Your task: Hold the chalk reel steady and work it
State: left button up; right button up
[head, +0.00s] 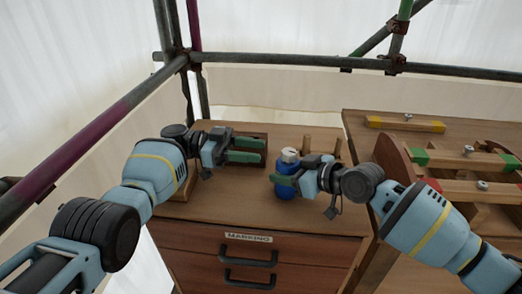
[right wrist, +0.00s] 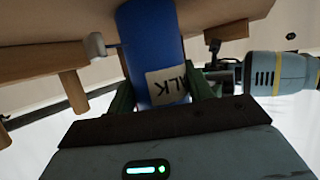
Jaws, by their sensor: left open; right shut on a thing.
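The chalk reel (head: 286,192) is a blue, rounded body with a pale top, standing on the wooden cabinet top in the head view. In the right wrist view the reel (right wrist: 150,40) shows a pale label with part of the word CHALK, upside down in the picture. My right gripper (head: 296,178) is shut on the reel, its green fingers (right wrist: 163,95) on either side of the body. My left gripper (head: 262,149) is open and empty, left of and slightly behind the reel, apart from it.
The cabinet (head: 228,194) has drawers with dark handles and a label. Wooden pegs (head: 307,144) stand behind the reel. A workbench (head: 458,108) with wooden bars and coloured blocks is at right. Scaffold tubes (head: 290,60) cross the back. The cabinet's front left top is clear.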

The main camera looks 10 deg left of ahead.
aim_at(285, 157)
pick_arm(q)
jog(key=shift+a, duration=0.1)
jog(key=a+r+y, duration=0.1)
jog(key=a+r, duration=0.1)
jog(key=a, duration=0.2)
jog(key=s+d+f+n+t+y, duration=0.1)
jog(key=f+n+t, duration=0.1)
jog(key=s+d+f+n+t+y, duration=0.2)
jog(key=f+t, duration=0.1)
jog(key=s+d+f+n+t+y, duration=0.1)
jog(key=f+n+t+y, duration=0.1)
jog(key=shift+s+d+f, duration=0.2)
jog(key=shift+s+f, duration=0.1)
jog(key=shift+s, duration=0.1)
jog(key=n+t, duration=0.1)
jog(key=s+d+t, duration=0.1)
jog(key=t, duration=0.1)
jog(key=shift+s+n+y, duration=0.3)
jog(key=shift+n+y, duration=0.1)
jog(key=s+r+n+t+y, duration=0.1)
jog(key=s+r+n+t, duration=0.3)
jog(key=s+r+t, duration=0.2)
jog(key=x, duration=1.2)
jog(key=shift+f, duration=0.2)
